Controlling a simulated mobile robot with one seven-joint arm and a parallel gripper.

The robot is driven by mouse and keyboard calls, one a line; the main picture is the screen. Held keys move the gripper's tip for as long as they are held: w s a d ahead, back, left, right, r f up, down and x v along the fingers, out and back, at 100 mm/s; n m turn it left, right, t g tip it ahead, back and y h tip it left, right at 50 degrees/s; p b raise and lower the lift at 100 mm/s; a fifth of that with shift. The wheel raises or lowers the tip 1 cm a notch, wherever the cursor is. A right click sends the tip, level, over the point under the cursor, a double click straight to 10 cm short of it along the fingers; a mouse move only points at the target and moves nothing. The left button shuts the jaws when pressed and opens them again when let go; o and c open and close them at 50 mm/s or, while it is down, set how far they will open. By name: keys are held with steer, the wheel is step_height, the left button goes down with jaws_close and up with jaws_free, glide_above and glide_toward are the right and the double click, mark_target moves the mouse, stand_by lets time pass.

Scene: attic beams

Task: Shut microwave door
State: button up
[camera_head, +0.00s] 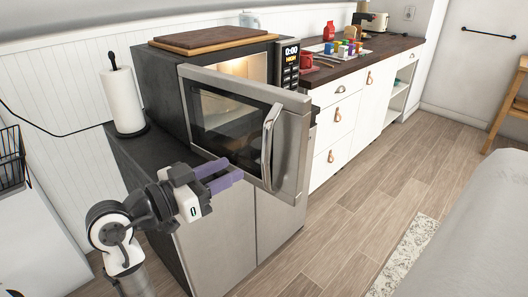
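The microwave (170,80) stands on a dark counter, its inside lit. Its door (228,120) is partly open and swung out toward me, with a dark window and a silver vertical handle (269,146) near its right edge. My gripper (222,178) is in front of the lower part of the door, left of the handle, its purple fingers pointing right. The two fingers show with a small gap between them and nothing seen in it. I cannot tell whether they touch the door.
A paper towel roll (123,100) stands on the counter left of the microwave. A wooden board (212,38) lies on top of the microwave. A red mug (306,61) and small jars are on the wooden counter at right. A grey rounded surface (475,235) fills the lower right; wooden floor (335,235) lies between.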

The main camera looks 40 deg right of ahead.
mark_target(263, 153)
steer(key=d+p, duration=0.2)
steer(key=d, duration=0.8)
steer(key=shift+s+d, duration=0.1)
steer(key=shift+d, duration=0.3)
jaws_close()
